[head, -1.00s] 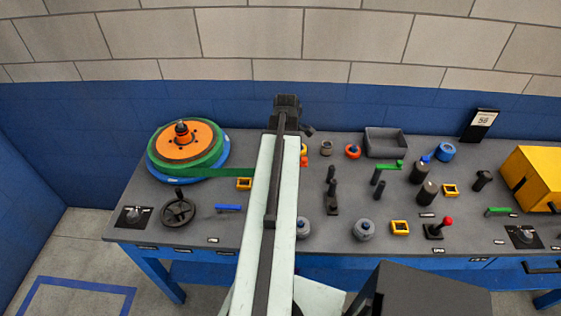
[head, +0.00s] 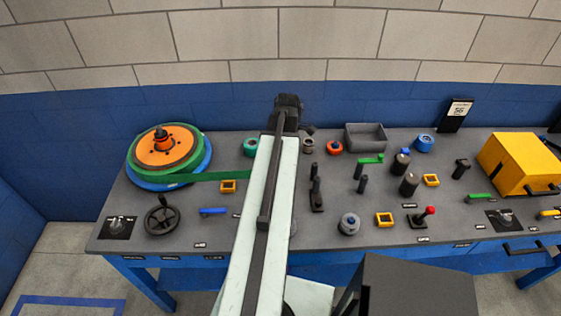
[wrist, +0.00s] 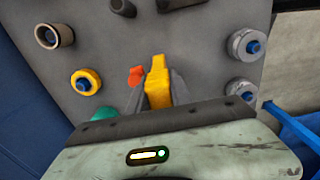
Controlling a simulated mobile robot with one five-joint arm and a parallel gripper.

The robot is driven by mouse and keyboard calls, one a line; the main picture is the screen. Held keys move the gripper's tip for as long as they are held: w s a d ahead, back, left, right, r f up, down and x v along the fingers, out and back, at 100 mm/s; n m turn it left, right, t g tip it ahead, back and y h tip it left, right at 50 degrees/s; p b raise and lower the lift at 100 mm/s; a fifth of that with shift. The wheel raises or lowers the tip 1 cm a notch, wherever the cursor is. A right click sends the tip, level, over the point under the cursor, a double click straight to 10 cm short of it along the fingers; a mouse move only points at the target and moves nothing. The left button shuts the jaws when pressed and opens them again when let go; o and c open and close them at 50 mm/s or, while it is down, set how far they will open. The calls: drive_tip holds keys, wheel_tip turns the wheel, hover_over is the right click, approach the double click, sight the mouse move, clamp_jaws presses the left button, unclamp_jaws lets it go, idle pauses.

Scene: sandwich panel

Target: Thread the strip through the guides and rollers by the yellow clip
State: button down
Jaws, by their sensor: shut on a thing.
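The green strip (head: 215,176) leaves the reel (head: 165,150) at the left of the head view and runs right until my arm hides it. In the wrist view my gripper (wrist: 160,85) is shut on the yellow clip (wrist: 158,82). The clip is upright between the dark fingers, above the grey panel. My arm hides the gripper and clip in the head view. Yellow square guides (head: 228,186) sit right of the reel and farther right (head: 384,219). Black rollers (head: 409,184) stand right of centre. No strip is clearly visible at the clip in the wrist view.
A grey tray (head: 365,137) and an orange ring (head: 334,147) are at the back. A red-knobbed lever (head: 425,215) and black posts (head: 316,190) stand up from the panel. A yellow box (head: 520,165) is at the right. Grey rollers (wrist: 247,45) lie right of the gripper.

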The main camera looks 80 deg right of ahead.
drive_tip(key=shift+s+d, duration=0.15)
drive_tip(key=shift+s, duration=0.1)
drive_tip(key=s+d, duration=0.3)
drive_tip(key=s, duration=0.5)
drive_tip(key=shift+s, duration=0.25)
idle(0.5)
drive_tip(key=s+d, duration=0.2)
drive_tip(key=s, duration=0.6)
drive_tip(key=shift+s+d, duration=0.2)
drive_tip(key=shift+s, duration=0.1)
idle(0.6)
drive_tip(key=shift+s, duration=0.1)
drive_tip(key=s+d, duration=0.2)
drive_tip(key=s, duration=0.6)
drive_tip(key=shift+s+d, duration=0.2)
drive_tip(key=shift+d, duration=0.15)
idle(0.4)
